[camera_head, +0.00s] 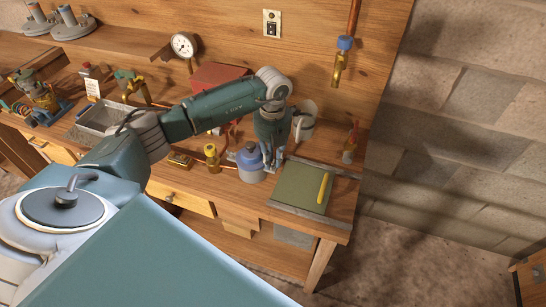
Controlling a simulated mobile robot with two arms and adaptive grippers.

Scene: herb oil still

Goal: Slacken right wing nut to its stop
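My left arm reaches in from the left over the workbench, and my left gripper (273,159) points down near the bench's right end. Its fingers are close to the right side of a rounded vessel with a blue top (250,158). At this size I cannot tell whether they touch anything or how far apart they are. I cannot make out the right wing nut; it is too small or hidden behind the gripper. My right gripper is not in view.
A green mat (300,186) with a yellow stick (323,188) lies right of the gripper. A white jug (304,120) stands behind it.

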